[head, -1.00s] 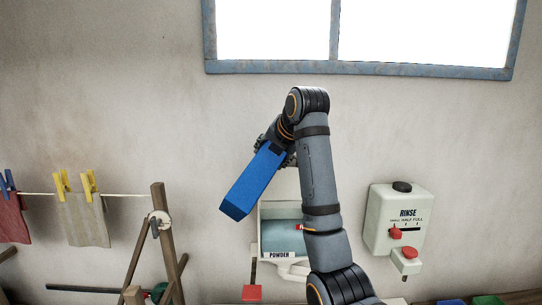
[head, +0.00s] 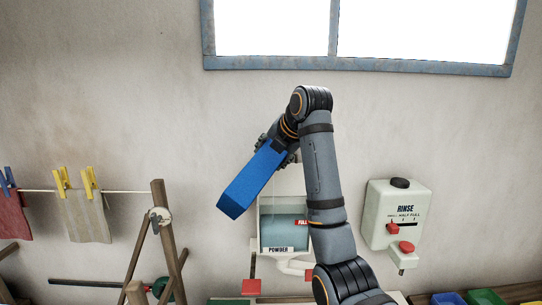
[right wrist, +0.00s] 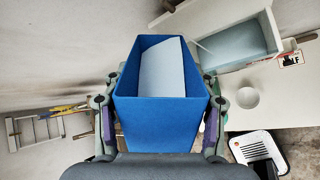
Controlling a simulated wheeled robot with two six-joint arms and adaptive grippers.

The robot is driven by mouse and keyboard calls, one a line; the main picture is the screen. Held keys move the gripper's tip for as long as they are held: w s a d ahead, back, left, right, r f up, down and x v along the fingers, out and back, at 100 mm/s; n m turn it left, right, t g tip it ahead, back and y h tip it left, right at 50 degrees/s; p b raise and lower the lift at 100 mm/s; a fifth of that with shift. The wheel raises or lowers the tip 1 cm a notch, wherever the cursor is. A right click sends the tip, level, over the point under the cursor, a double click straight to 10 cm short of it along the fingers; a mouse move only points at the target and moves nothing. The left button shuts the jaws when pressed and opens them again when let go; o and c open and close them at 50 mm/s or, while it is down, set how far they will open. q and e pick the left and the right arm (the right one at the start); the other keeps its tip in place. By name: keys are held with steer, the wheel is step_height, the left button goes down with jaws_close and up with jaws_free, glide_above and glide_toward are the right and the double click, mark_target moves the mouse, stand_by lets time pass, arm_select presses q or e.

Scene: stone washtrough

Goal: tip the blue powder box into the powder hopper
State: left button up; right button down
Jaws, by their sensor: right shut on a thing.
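The blue powder box (head: 252,182) is tilted in the head view, its lower end down and to the left, above and left of the powder hopper. My right gripper (head: 277,152) is shut on its upper part; the wrist view shows fingers on both sides of the box (right wrist: 158,115). The box is open, with a pale surface inside. The powder hopper (head: 284,250) is on the wall, its pale blue fill reaching about the red FULL tag (head: 302,222). In the wrist view the open hopper (right wrist: 225,25) is at the upper right. My left gripper is not in view.
The rinse dispenser (head: 396,222) hangs on the wall to the right. A wooden frame (head: 160,240) and a line with pegged cloths (head: 90,215) stand left. A red paddle (head: 251,287) hangs below the hopper. The window is above.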

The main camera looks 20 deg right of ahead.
stand_by(0.7)
steer(key=shift+w+d+f+g+y, duration=0.2)
steer(key=shift+f+g+y, duration=0.1)
steer(key=shift+f, duration=0.25)
steer(key=shift+f, duration=0.1)
stand_by(0.8)
steer(key=shift+w+d+f+m+g+y, duration=0.1)
steer(key=shift+f+m+g+y, duration=0.1)
steer(key=shift+f, duration=0.15)
steer(key=shift+d+f+m+g+y, duration=0.1)
steer(key=shift+f+m, duration=0.1)
steer(key=shift+f, duration=0.1)
steer(key=shift+f, duration=0.15)
stand_by(1.1)
steer(key=shift+w+d+f+g+y, duration=0.2)
steer(key=shift+f+g+y, duration=0.1)
steer(key=shift+f+y, duration=0.25)
steer(key=shift+f+m, duration=0.15)
steer(key=shift+m, duration=0.15)
stand_by(1.0)
steer(key=shift+w+d+f+g+y, duration=0.1)
steer(key=shift+d+f+g+y, duration=0.15)
steer(key=shift+f, duration=0.5)
steer(key=shift+f, duration=0.1)
stand_by(1.1)
